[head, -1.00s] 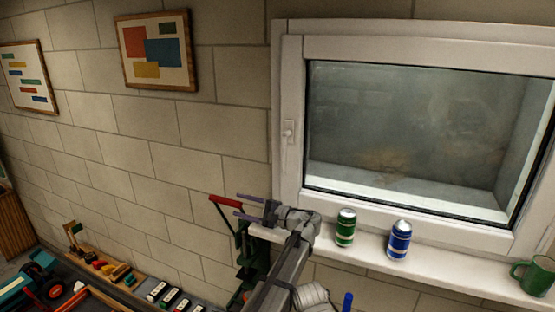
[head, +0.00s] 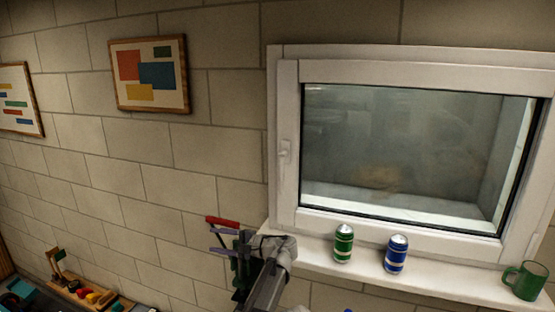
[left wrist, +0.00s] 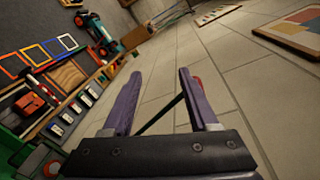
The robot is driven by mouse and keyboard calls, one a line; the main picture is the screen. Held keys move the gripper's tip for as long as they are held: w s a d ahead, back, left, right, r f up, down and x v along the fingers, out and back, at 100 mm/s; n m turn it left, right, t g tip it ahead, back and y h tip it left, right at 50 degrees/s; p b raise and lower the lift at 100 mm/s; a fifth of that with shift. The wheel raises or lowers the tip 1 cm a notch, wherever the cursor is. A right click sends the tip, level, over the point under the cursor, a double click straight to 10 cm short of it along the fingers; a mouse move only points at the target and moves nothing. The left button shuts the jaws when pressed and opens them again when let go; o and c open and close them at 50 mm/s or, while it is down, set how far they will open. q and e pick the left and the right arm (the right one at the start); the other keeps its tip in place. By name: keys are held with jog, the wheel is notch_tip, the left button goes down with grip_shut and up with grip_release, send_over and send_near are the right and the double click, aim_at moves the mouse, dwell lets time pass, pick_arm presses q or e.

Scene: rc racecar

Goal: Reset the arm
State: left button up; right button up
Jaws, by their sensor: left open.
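My left gripper (head: 221,245) shows low in the middle of the head view, left of the window sill. In the left wrist view its two purple fingers (left wrist: 157,100) are spread apart with nothing between them. A thin dark-green bar and a bit of red show beyond the fingers. In the head view a red handle (head: 222,222) on a dark-green frame stands right by the gripper; I cannot tell whether they touch. My right gripper is not in view.
A green can (head: 343,244), a blue can (head: 396,254) and a green mug (head: 525,281) stand on the white sill (head: 440,284) below the window. Toys and parts (head: 95,294) lie at lower left. Framed pictures (head: 150,75) hang on the block wall.

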pick_arm(q)
jog(key=s+a+f+n+g+h, duration=0.2)
jog(key=s+a+f+h, duration=0.15)
jog(key=s+f, duration=0.35)
jog(key=s+a+f+n+g+h, duration=0.2)
jog(key=s+f+h, duration=0.2)
jog(key=s+f, duration=0.35)
jog(key=s+d+f+n+h, duration=0.2)
jog(key=s+d+h, duration=0.15)
jog(key=s, duration=0.25)
jog(key=s+d+f+n+h, duration=0.3)
jog(key=s+h, duration=0.2)
jog(key=s, duration=0.1)
jog(key=s+d+f+m+g+y+b, duration=0.1)
jog(key=s+d+f+m+b, duration=0.3)
jog(key=d+f+b, duration=0.7)
jog(key=shift+s+g+y, duration=0.3)
jog(key=shift+s, duration=0.2)
